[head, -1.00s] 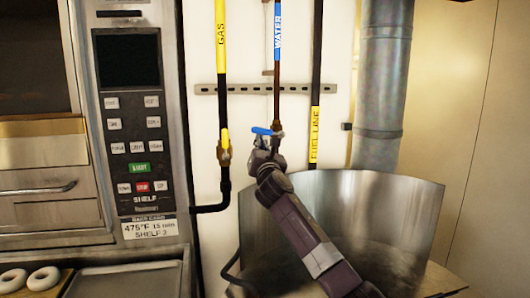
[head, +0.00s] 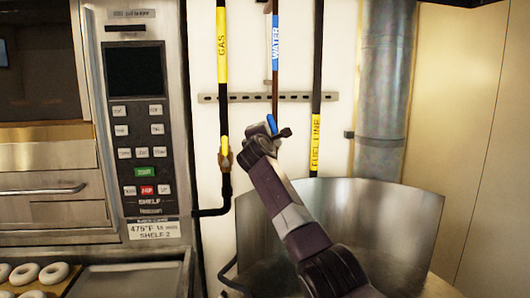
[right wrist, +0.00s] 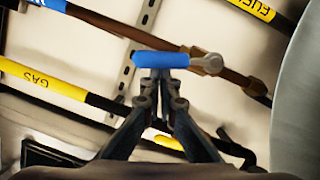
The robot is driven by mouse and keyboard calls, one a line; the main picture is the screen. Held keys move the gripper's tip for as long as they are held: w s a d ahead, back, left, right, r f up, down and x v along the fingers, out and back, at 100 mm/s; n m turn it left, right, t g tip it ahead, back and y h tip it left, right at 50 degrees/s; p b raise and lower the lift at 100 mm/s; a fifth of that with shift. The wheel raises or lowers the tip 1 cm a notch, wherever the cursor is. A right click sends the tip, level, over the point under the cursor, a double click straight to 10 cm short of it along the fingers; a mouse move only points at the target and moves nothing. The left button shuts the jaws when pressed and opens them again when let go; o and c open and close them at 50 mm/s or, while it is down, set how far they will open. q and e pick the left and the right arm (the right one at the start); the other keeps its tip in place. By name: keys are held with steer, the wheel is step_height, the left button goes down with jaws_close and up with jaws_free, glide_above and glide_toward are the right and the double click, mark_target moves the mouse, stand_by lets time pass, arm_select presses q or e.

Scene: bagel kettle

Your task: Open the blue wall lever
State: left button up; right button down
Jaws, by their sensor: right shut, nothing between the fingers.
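The blue wall lever (head: 271,124) is on the brown pipe with the blue WATER label (head: 275,42). In the head view its blue handle stands nearly upright, close to the line of the pipe. My right gripper (head: 264,134) is at the lever and partly hides the valve. In the right wrist view the blue lever (right wrist: 161,60) lies across the fingertips of my right gripper (right wrist: 160,76). The fingers are shut with nothing between them; whether they touch the lever is unclear. My left gripper is not in view.
A yellow-labelled gas pipe (head: 222,50) with a yellow valve handle (head: 224,146) runs left of the water pipe. A fuel line (head: 316,145) runs on the right. A large metal kettle (head: 350,215) stands below, and an oven control panel (head: 140,130) is at left.

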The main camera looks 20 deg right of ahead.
steer(key=m, duration=0.1)
steer(key=d+r+m+p, duration=0.1)
steer(key=m, duration=0.1)
steer(key=shift+s+r+g+p, duration=0.3)
steer(key=shift+d+m, duration=0.5)
steer(key=shift+m, duration=0.1)
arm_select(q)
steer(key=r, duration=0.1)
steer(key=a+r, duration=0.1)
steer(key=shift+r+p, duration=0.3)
arm_select(e)
steer(key=shift+s+r, duration=0.1)
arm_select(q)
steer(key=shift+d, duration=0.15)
